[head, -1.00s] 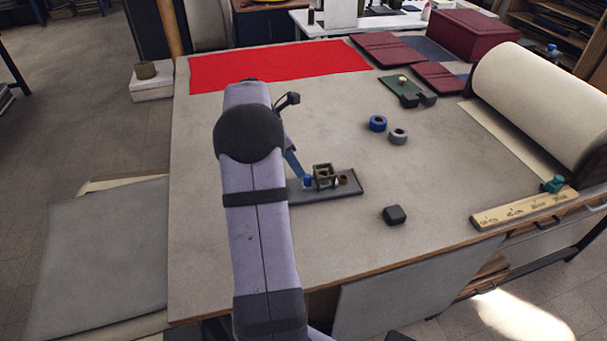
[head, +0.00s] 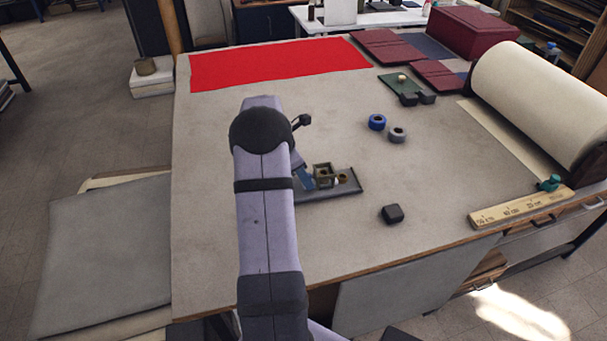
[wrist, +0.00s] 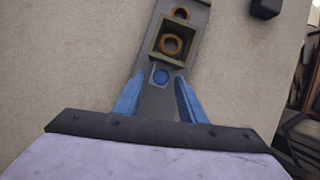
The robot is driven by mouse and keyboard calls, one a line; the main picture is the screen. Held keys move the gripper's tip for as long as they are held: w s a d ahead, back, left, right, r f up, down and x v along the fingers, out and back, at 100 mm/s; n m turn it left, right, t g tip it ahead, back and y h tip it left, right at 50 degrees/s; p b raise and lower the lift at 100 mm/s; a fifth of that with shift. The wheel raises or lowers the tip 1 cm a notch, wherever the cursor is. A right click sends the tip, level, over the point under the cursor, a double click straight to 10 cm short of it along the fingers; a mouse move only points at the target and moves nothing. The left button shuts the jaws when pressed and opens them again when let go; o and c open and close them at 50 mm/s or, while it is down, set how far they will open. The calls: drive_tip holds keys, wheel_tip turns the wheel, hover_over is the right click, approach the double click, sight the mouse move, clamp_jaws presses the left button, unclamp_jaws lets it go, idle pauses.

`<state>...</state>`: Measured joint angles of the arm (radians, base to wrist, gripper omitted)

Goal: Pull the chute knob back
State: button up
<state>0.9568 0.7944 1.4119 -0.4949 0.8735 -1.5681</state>
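The chute is a small square olive frame (head: 323,169) on a dark grey base plate (head: 345,190). In the wrist view the square frame (wrist: 153,49) has a brass ring (wrist: 172,44) inside it. My gripper (wrist: 159,82) is open, with one blue finger on each side of the knob in the picture. I see no contact and cannot tell the fingers' height. In the head view a blue finger (head: 305,178) is beside the frame, and the knob is not clearly visible.
A second brass ring (wrist: 181,13) is at the plate's far end. A black block (head: 392,214) lies to the right. Blue (head: 377,122) and grey (head: 397,135) rolls lie farther back. Red cloth (head: 280,65) covers the back left. The table around the plate is mostly clear.

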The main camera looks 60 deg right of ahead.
clamp_jaws()
drive_tip(key=w+a, duration=0.2)
drive_tip(key=w, duration=0.1)
drive_tip(key=w+a, duration=0.2)
drive_tip(key=a, duration=0.1)
drive_tip(key=shift+w+p, duration=0.4)
unclamp_jaws()
drive_tip(key=shift+a, duration=0.1)
drive_tip(key=shift+r, duration=0.1)
drive_tip(key=b+v, duration=0.2)
drive_tip(key=v, duration=0.5)
drive_tip(key=shift+w, duration=0.15)
